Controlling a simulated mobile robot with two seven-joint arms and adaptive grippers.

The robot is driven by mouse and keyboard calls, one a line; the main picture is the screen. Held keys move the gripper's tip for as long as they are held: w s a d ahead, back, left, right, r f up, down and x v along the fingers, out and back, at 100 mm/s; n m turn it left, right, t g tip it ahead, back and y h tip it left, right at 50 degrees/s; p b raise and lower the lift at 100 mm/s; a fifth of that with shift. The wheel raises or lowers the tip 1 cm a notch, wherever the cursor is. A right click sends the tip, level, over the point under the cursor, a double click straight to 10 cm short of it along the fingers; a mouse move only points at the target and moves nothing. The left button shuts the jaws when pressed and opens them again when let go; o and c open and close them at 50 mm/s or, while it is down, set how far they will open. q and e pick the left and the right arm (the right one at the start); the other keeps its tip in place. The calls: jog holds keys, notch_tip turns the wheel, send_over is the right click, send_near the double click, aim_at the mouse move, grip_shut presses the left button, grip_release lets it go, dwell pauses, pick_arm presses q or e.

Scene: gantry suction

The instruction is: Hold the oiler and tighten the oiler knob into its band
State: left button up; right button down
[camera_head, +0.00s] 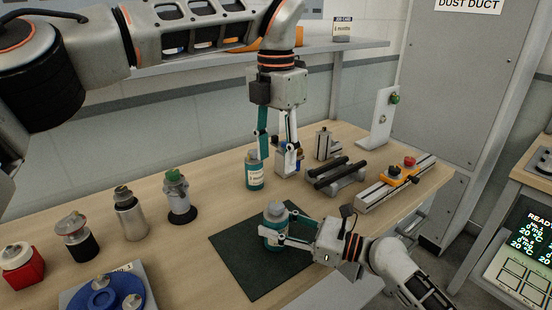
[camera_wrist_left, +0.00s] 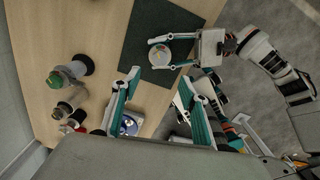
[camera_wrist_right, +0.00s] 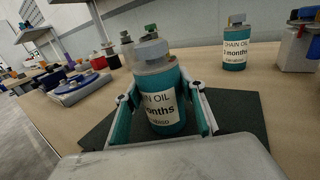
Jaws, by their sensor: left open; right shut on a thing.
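The oiler (camera_head: 271,230), a teal bottle with a grey knob (camera_head: 276,209) on top, stands on the dark mat (camera_head: 245,258). My right gripper (camera_wrist_right: 158,103) is shut around its body, and the label reading "oil" and "months" faces the right wrist camera. In the left wrist view the oiler (camera_wrist_left: 172,52) shows from above, with a small coloured mark on its top. My left gripper (camera_head: 277,160) is open and empty, pointing down above the table behind the oiler. Its two fingers (camera_wrist_left: 164,74) are wide apart in the left wrist view, and the oiler lies beyond them.
A second teal bottle (camera_head: 254,178), labelled chain oil, stands behind the mat near my left fingers. A green-topped fitting (camera_head: 176,194) and other fittings stand left. A black-barred block (camera_head: 336,176) and a rail with a red button (camera_head: 402,177) are right. The mat's front is clear.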

aim_at(275, 205)
pick_arm(q)
jog(key=shift+s+a, duration=0.1)
notch_tip(275, 205, down, 12)
dwell(0.8)
jog(key=c, duration=1.1)
